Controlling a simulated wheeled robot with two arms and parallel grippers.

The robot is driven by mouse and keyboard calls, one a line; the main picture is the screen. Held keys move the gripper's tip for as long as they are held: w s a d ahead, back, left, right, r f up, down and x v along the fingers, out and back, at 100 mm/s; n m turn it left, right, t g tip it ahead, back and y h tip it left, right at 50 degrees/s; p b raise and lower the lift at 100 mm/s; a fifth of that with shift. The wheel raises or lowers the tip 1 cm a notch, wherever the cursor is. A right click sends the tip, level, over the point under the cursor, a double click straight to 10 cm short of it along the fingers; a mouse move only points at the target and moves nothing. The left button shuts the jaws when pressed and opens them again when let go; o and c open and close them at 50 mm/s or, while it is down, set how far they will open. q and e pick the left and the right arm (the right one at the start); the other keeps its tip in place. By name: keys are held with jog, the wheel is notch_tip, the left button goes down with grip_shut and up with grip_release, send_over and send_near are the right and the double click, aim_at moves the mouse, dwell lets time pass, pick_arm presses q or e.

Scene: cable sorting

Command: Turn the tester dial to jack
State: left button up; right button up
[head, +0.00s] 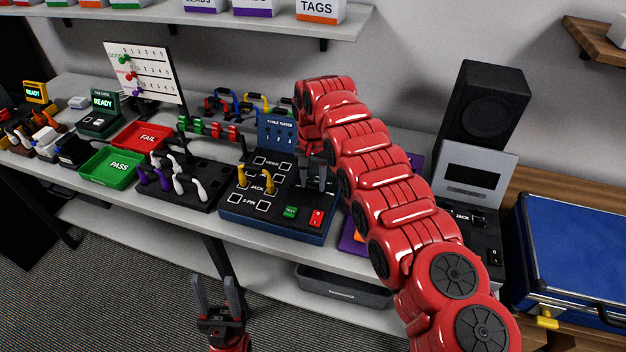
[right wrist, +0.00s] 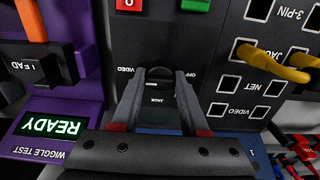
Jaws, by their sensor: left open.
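The right gripper also shows in the head view (head: 314,176). My left gripper (head: 218,295) is open and empty, in front of the table.
A plug rack (head: 185,190) and green PASS tray (head: 110,168) stand left of the tester, with a red FAIL tray (head: 141,137) behind. A purple wiggle tester (right wrist: 50,125) is beside the dial. A blue case (head: 575,255) lies at the right. My right arm hides part of the table.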

grip_shut()
jog(key=n+b, duration=0.2)
jog(key=shift+f+n, duration=0.1)
jog(key=shift+n, duration=0.3)
jog(key=n, duration=0.2)
jog(key=shift+n, duration=0.3)
jog(key=n, duration=1.2)
jog(key=shift+n, duration=0.3)
